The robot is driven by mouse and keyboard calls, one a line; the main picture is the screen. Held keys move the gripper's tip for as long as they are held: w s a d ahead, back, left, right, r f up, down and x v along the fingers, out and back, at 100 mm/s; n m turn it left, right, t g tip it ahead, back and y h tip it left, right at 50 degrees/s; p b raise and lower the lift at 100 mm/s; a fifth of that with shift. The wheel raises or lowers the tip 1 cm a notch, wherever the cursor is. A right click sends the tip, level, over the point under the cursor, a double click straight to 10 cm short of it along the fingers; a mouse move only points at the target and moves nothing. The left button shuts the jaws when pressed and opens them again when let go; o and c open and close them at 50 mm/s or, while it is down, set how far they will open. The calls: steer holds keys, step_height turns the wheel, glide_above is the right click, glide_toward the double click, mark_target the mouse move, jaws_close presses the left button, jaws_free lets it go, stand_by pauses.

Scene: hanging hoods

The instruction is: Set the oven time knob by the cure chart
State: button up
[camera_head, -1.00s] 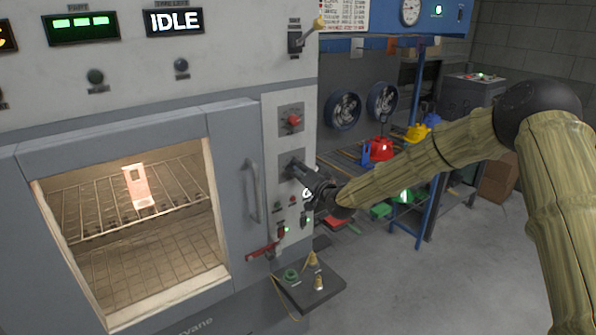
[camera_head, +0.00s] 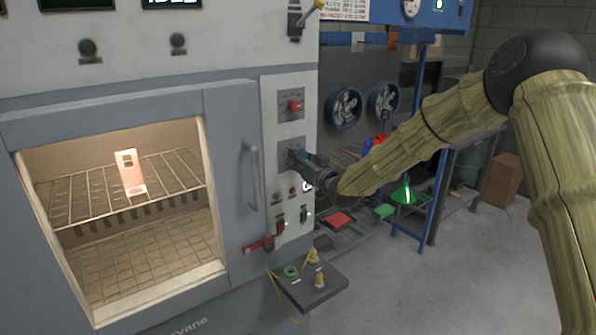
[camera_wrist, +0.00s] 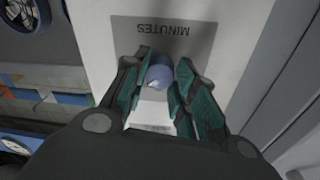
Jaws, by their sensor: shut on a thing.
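The oven (camera_head: 110,130) has a control strip right of its door with a red knob (camera_head: 294,105) at the top. Below it is a plate marked MINUTES, seen upside down in the wrist view. The blue-grey time knob (camera_wrist: 159,72) stands on that plate, and its pointer direction is hard to read. My gripper (camera_head: 296,157) is at this knob. In the wrist view its green-padded fingers (camera_wrist: 160,90) are on both sides of the knob, shut on it. A chart (camera_head: 342,8), cut off at the top, is too small to read.
A small shelf (camera_head: 325,285) with cone-like pieces and a green ring juts out below the panel. A door handle (camera_head: 252,175) and a red lever (camera_head: 258,244) are left of my gripper. A rack (camera_head: 425,190) with fans stands behind my arm.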

steer(key=n+b, duration=0.5)
steer(key=b, duration=0.1)
steer(key=shift+f+n+y, duration=0.25)
steer(key=shift+n+y, duration=0.15)
steer(key=shift+r+n+b, duration=0.15)
steer(key=shift+n+b, duration=1.45)
steer(key=shift+n, duration=0.3)
steer(key=shift+r, duration=0.1)
steer(key=o, duration=1)
steer(key=shift+o, duration=0.2)
steer(key=shift+s+d, duration=0.1)
steer(key=r+v, duration=0.1)
steer(key=v, duration=1)
steer(key=shift+s+d+f, duration=0.25)
steer(key=shift+d+f, duration=0.05)
steer(key=shift+f, duration=0.25)
